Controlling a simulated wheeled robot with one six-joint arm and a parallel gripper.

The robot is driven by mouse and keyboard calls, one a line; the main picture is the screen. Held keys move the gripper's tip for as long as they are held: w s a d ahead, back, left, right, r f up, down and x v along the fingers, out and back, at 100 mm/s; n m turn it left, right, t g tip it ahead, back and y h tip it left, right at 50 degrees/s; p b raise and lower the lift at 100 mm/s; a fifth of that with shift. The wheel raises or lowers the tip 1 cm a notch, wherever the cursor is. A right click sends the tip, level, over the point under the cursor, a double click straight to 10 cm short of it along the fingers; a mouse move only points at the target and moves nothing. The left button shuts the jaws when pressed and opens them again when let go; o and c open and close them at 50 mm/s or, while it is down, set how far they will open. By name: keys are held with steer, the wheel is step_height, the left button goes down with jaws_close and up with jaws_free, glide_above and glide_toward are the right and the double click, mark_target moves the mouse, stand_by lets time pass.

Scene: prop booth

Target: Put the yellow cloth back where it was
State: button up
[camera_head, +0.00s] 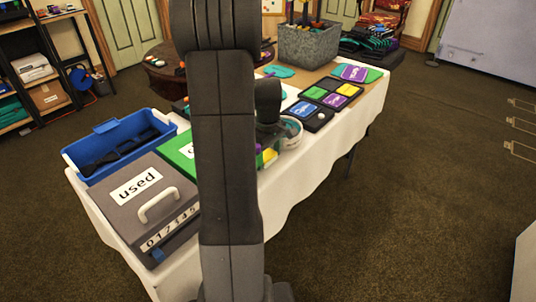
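My dark arm stands upright through the middle of the view and hides part of the table. A dark wrist-like part of it shows just right of the arm; my gripper's fingers cannot be made out. A yellow patch (267,157) shows low beside the arm, at a partly hidden container with green and purple bits; I cannot tell whether it is cloth. A flat yellow square (347,90) lies in a black tray (327,104) on the table's right part, beside green, purple and blue squares. Which yellow item is the task's cloth is unclear.
The white-covered table (300,165) holds a grey "used" box (125,203) with a handle, a blue bin (107,151), a partly hidden green box (181,153), a round bowl (291,132) and a grey speckled bin (309,43). The carpet (420,200) to the right is clear.

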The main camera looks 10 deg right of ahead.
mark_target(268, 155)
step_height(268, 155, up, 12)
steer(key=p, duration=0.2)
steer(key=shift+r, duration=0.15)
